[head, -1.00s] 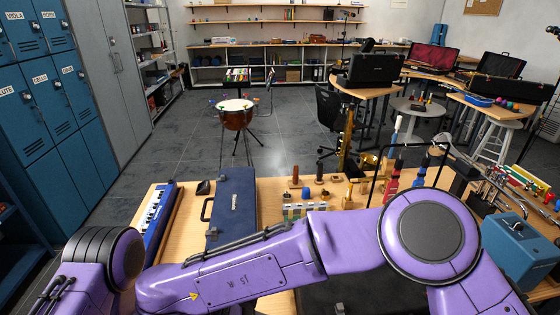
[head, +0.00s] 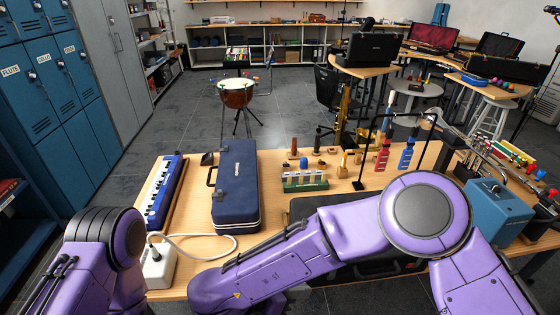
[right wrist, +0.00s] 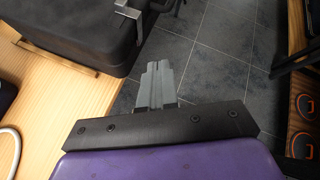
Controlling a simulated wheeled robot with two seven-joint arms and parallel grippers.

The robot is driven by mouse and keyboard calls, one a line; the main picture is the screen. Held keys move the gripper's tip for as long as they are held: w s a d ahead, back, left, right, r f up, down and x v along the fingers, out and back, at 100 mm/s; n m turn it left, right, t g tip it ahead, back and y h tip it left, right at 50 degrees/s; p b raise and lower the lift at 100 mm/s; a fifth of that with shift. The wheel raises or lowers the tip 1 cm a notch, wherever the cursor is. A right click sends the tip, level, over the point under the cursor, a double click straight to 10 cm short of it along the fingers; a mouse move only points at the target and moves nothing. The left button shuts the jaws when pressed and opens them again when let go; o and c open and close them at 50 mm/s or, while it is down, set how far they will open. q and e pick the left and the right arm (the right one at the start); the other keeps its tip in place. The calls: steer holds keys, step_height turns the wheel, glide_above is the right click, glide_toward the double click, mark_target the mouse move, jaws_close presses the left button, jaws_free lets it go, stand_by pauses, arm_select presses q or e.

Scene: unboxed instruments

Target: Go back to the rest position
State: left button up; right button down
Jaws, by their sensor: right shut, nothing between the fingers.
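My right gripper (right wrist: 158,70) shows in the right wrist view, its grey fingers shut together with nothing between them. The fingers stand over the floor just off the edge of the wooden table (right wrist: 62,112), with a dark case (right wrist: 75,28) close by on the left. In the head view my right arm bends across the front of the table, and I cannot make out its fingers there. My left arm shows at the lower left of the head view. My left gripper is in neither view.
On the table (head: 190,262) are a blue keyboard (head: 164,190), a navy case (head: 235,185), a black case (head: 345,272), a white box with a cable (head: 158,266) and a blue box (head: 497,212). Several small instruments stand at the back.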

steer(key=d+f+n+t+y, duration=0.4)
steer(key=d+f+n, duration=1.25)
steer(key=n, duration=0.75)
steer(key=s+d+f+n+g+y, duration=0.1)
steer(key=s+d+f+n+g, duration=0.1)
steer(key=s+d+n, duration=0.3)
steer(key=s+d+f+n+g+y, duration=0.2)
steer(key=s+d+f+n+g, duration=0.1)
steer(key=s+n, duration=0.7)
steer(key=s+d+f, duration=0.1)
steer(key=s+d, duration=0.1)
steer(key=s, duration=0.1)
steer(key=shift+f, duration=0.4)
